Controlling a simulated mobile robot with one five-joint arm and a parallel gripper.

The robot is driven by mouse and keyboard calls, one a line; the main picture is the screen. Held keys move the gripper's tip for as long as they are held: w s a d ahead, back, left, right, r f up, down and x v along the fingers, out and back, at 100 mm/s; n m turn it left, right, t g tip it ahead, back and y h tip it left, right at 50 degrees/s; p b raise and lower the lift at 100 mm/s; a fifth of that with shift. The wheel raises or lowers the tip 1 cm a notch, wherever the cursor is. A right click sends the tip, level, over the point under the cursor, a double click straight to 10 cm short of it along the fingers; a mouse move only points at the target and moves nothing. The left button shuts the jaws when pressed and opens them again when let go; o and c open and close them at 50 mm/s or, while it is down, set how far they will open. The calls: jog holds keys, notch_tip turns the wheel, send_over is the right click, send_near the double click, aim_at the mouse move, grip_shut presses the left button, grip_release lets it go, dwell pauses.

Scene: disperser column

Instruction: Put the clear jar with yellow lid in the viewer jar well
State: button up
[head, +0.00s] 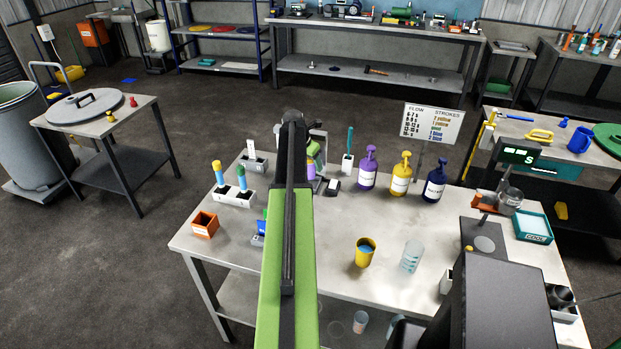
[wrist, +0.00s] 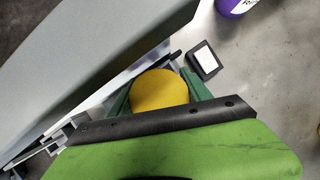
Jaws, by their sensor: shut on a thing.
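In the wrist view the yellow lid (wrist: 160,90) sits between the two green fingers of my gripper (wrist: 158,95), which is shut on it. The jar's clear body below the lid is hidden. A large smooth grey surface (wrist: 90,50) lies close beside the lid at upper left; it may be part of the viewer, but I cannot tell. No jar well is clearly visible. In the head view my arm covers my gripper and the jar. A grey upright device (head: 318,140) shows partly behind my arm at the table's back.
A small dark block with a white top (wrist: 203,61) stands right of the lid. Purple (head: 367,168), yellow (head: 401,174) and dark blue (head: 435,180) pump bottles stand to the right. A yellow cup (head: 364,254) and a clear beaker (head: 412,256) stand nearer on the table (head: 340,285).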

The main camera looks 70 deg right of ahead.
aim_at(311, 171)
jog(key=shift+w+d+f, duration=0.1)
jog(key=shift+w, duration=0.1)
jog(key=shift+f+b, duration=2.15)
jog(key=shift+f, duration=0.05)
jog(key=o, duration=1.4)
jog(key=shift+r, duration=0.1)
jog(key=p+v, duration=1.1)
jog(key=v, duration=0.1)
jog(key=shift+s+d, duration=0.1)
jog(key=shift+a+r+p, duration=0.2)
jog(key=shift+p, duration=0.1)
